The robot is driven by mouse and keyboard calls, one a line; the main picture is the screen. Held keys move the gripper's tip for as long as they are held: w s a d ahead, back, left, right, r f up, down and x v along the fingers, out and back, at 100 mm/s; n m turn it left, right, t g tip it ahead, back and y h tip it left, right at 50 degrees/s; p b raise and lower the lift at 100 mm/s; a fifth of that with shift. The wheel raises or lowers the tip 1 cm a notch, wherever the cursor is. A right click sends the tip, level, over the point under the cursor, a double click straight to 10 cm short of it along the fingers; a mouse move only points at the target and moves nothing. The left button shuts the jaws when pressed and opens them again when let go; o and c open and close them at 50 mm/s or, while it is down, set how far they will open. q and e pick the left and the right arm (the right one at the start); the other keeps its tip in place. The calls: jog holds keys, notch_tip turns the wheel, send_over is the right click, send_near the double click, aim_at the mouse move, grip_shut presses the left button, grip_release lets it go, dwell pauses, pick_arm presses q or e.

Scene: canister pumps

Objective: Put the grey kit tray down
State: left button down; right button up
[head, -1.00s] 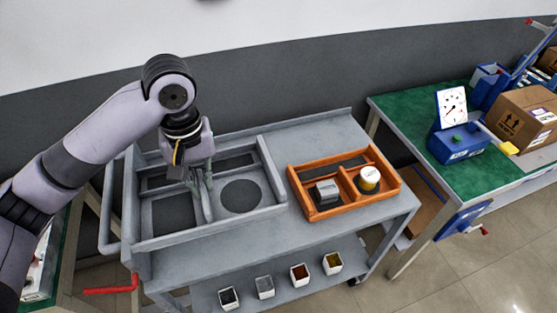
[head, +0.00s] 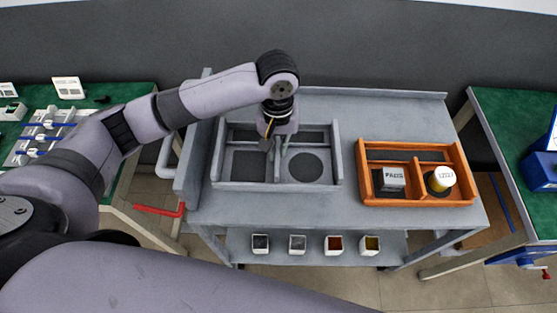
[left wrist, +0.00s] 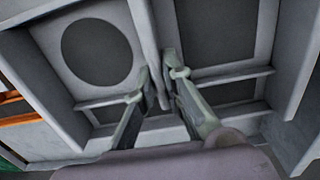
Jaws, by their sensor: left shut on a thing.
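The grey kit tray (head: 338,169) is on the left part of the grey cart's top. It has dark recessed compartments, one of them a round dark patch at the front right. My left gripper (head: 277,151) reaches down into the tray's middle and is shut on its central divider. In the left wrist view the two fingertips (left wrist: 161,85) sit either side of the divider (left wrist: 143,35). The tray looks level; I cannot tell whether its underside touches the cart top. My right gripper is not in view.
An orange tray (head: 463,162) with a grey box (head: 391,179) and a white-capped yellow jar (head: 441,179) stands to the right on the cart (head: 350,108). Several small bins sit on the lower shelf. Green-topped benches stand left (head: 120,98) and right (head: 500,118).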

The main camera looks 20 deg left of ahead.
pick_arm(q)
notch_tip(320, 180, down, 2)
jog(key=shift+f, duration=0.45)
notch_tip(320, 180, down, 4)
jog(key=shift+f, duration=0.1)
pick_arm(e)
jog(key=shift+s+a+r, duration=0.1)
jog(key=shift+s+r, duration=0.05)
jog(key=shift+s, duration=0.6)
pick_arm(q)
jog(key=shift+d, duration=0.1)
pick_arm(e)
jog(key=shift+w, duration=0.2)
pick_arm(q)
jog(key=c, duration=1.7)
grip_release()
jog(key=shift+f, duration=0.1)
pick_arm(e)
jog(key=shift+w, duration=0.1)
